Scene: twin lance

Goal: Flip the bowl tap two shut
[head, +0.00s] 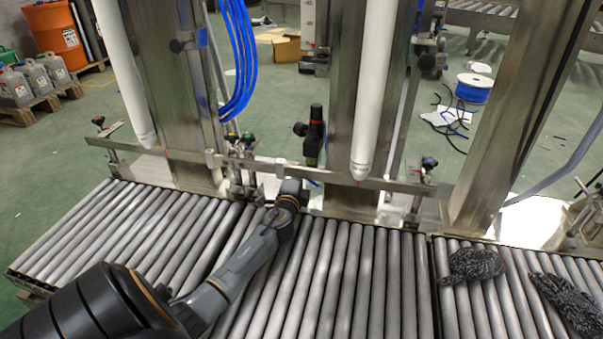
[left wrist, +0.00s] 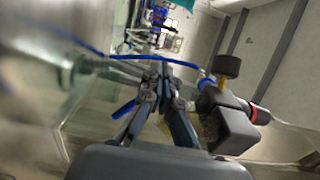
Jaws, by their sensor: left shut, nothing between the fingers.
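My left gripper (head: 293,188) reaches over the rollers to the foot of the black filter unit (head: 314,135), which has a side knob and a red band. In the left wrist view my gripper's fingers (left wrist: 163,72) are together with nothing between them. The filter unit (left wrist: 228,128) lies just right of them there. A small blue piece (left wrist: 207,82) sits between the fingertips and the unit, and a blue lever-like piece (left wrist: 125,108) shows left of the fingers. I cannot tell which blue piece belongs to the bowl tap, or its position. My right gripper is not in view.
A metal rail (head: 255,164) crosses in front of the steel posts, close to my gripper. Two white tubes (head: 375,90) hang above it. Blue hoses (head: 240,60) hang at the left post. Dark mesh bundles (head: 475,265) lie on the right rollers.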

